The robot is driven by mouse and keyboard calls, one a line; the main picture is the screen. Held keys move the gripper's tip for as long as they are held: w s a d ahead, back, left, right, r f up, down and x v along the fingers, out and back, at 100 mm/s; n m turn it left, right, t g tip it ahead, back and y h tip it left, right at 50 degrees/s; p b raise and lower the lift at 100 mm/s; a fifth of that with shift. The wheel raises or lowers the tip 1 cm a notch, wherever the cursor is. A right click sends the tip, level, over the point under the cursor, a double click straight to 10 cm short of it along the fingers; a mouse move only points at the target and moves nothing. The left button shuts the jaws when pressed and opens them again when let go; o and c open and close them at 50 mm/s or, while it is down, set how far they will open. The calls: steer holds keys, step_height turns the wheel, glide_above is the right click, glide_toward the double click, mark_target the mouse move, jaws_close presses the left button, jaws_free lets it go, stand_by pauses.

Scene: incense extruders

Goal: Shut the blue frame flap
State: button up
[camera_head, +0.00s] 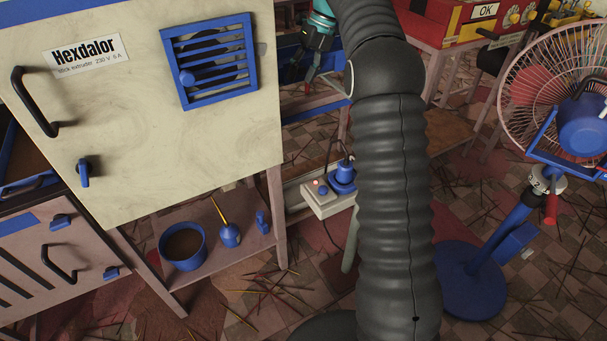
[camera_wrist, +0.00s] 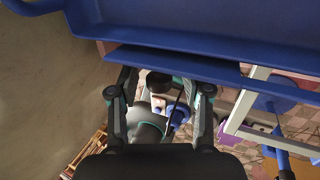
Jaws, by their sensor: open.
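A blue slatted frame (camera_head: 209,60) with a round blue knob (camera_head: 187,77) is set in the cream face of the Hexdalor extruder. It appears to lie close to that face; any small gap cannot be told. My gripper (camera_head: 300,80) hangs right of the extruder, fingers downward, open and apparently empty, near blue parts behind it. In the wrist view my gripper (camera_wrist: 158,80) has its fingers spread. A broad blue tray-like part (camera_wrist: 200,25) and a long blue bar (camera_wrist: 200,66) cross above the fingers. I cannot tell which of these blue parts is the flap.
A white socket box (camera_head: 325,201) with a blue plug stands below, right of the extruder. A blue pot (camera_head: 183,246) sits on the low shelf. A fan (camera_head: 570,110) stands at the right, and a red box (camera_head: 460,25) at the back. Sticks litter the floor.

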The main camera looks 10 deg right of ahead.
step_height(320, 180, down, 8)
steer(key=s+n+t+y+b, duration=0.2)
steer(key=n+t+y+b, duration=0.4)
steer(key=t, duration=0.8)
steer(key=s+d+r+m+y, duration=0.1)
steer(key=s+d+m, duration=0.1)
steer(key=s+d, duration=0.8)
steer(key=s+a+n+g+h+p, duration=0.1)
steer(key=s+a+n+g, duration=0.4)
steer(key=s+a+n, duration=0.3)
steer(key=s+a+n+g+h+p, duration=0.1)
steer(key=s+a+n+g, duration=0.4)
steer(key=s, duration=0.7)
steer(key=a+r+n+h, duration=0.1)
steer(key=a+n, duration=0.1)
steer(key=n, duration=0.1)
steer(key=shift+a+n+p, duration=0.3)
steer(key=shift+a, duration=0.1)
